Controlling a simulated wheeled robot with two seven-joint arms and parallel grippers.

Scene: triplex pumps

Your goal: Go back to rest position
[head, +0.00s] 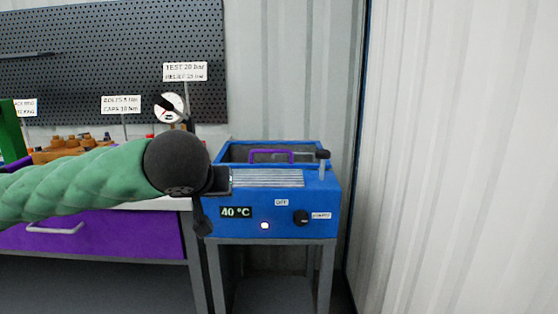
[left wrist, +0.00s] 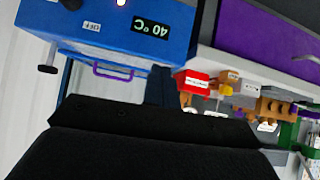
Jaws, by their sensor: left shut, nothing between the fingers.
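My left arm, in a green sleeve, reaches in from the left in the head view and ends at a dark wrist in front of the blue machine's left edge. My left gripper (head: 203,222) is dark, shut and empty, and points down beside the machine. In the left wrist view its dark body fills the bottom, with the shut fingers (left wrist: 160,88) at the middle. The blue machine (head: 270,215) shows 40 °C, a lit lamp, a black knob and an OFF label; it also shows upside down in the left wrist view (left wrist: 115,25). My right gripper is in neither view.
A bench with a purple drawer (head: 95,235) stands left of the machine. Orange-brown parts (head: 70,148), a gauge (head: 171,106) and label signs stand on it. A purple handle (head: 270,152) shows in the machine's open top, with a lever (head: 322,165) at right. A pale wall (head: 460,160) closes the right.

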